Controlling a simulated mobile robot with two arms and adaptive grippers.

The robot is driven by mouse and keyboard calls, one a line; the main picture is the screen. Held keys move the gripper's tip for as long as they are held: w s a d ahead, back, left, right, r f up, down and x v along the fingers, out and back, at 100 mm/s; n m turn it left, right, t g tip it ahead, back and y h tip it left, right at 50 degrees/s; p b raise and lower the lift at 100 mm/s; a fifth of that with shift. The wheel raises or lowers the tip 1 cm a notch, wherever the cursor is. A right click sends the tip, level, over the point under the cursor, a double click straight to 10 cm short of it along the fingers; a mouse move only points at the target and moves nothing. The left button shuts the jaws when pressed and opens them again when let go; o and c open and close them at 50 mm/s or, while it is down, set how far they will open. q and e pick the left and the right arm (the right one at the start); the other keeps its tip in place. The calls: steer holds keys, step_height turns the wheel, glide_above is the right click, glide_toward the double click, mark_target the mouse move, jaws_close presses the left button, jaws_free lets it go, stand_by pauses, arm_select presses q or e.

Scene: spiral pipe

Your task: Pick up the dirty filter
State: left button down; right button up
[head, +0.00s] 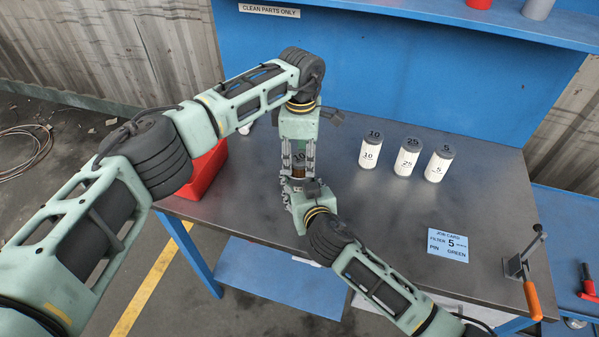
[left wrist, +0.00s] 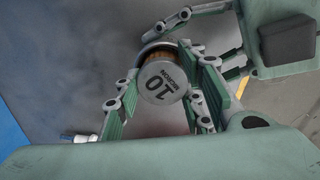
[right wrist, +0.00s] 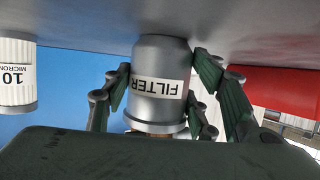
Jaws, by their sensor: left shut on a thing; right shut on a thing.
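The dirty filter (head: 299,171) has a brown body and a grey cap marked 10 MICRON (left wrist: 163,82). It sticks out of the open end of a grey cylinder labelled FILTER, the housing (right wrist: 160,70); how deep it sits is hidden. My left gripper (head: 299,152) reaches down from above and is shut on the filter at its cap. My right gripper (head: 298,182) comes from the front and is shut around the housing. Its fingers show on both sides of the housing in the right wrist view (right wrist: 160,92).
Three white filters marked 10 (head: 371,150), 25 (head: 408,157) and 5 (head: 439,164) stand on the grey table (head: 380,225). A blue job card (head: 448,246) reads filter 5, pin green. An orange-handled clamp (head: 532,298) is at the right edge. A red bin (head: 208,170) stands left.

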arm_select(q)
steer(key=shift+r, duration=0.15)
step_height(320, 180, up, 18)
arm_select(e)
steer(key=o, duration=1.5)
steer(key=shift+c, duration=0.2)
